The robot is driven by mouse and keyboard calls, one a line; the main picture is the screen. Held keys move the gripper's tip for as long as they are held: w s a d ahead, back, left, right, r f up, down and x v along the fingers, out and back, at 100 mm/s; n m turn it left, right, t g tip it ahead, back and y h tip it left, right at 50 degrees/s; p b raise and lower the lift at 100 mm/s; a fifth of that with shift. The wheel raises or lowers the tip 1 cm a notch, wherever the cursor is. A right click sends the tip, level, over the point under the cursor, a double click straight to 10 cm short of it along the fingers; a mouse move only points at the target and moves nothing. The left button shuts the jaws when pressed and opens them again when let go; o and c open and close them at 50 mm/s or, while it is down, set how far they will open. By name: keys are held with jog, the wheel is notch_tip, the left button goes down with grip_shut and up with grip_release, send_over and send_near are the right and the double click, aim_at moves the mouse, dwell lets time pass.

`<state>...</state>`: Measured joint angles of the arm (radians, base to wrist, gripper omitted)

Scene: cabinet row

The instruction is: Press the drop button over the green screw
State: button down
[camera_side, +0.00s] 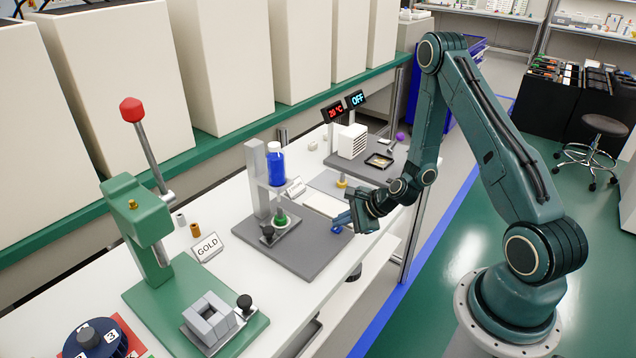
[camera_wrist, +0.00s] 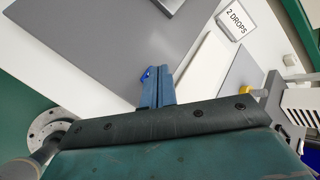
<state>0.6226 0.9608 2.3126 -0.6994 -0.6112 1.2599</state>
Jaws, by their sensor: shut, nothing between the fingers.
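The drop station has a grey upright post (camera_side: 257,180) holding a blue bottle (camera_side: 276,168) above the green screw (camera_side: 280,217). The screw stands upright on the grey base plate (camera_side: 310,247). A bright blue button (camera_side: 337,229) is at the plate's right edge. It also shows in the wrist view (camera_wrist: 146,74), partly hidden by the fingers. My gripper (camera_side: 345,217) is shut and empty, its fingertips close beside or over the button. The fingers also show in the wrist view (camera_wrist: 158,70). I cannot tell whether they touch it.
A "2 DROPS" card (camera_wrist: 235,18) stands behind the station. A black knob (camera_side: 268,231) is near the screw. A green press (camera_side: 145,230) and a "GOLD" sign (camera_side: 207,247) stand at left. A white heater block (camera_side: 352,141) is farther back. The plate's front area is clear.

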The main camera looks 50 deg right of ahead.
aim_at(341, 228)
jog(key=shift+f, duration=0.25)
jog(key=shift+r, duration=0.15)
dwell(0.4)
jog(key=shift+r, duration=0.75)
jog(key=shift+r, duration=0.15)
jog(key=shift+r, duration=2.35)
jog(key=shift+r, duration=0.1)
dwell(1.0)
notch_tip(341, 228, up, 4)
jog(key=shift+f, duration=0.2)
jog(key=shift+f, duration=0.1)
dwell(0.5)
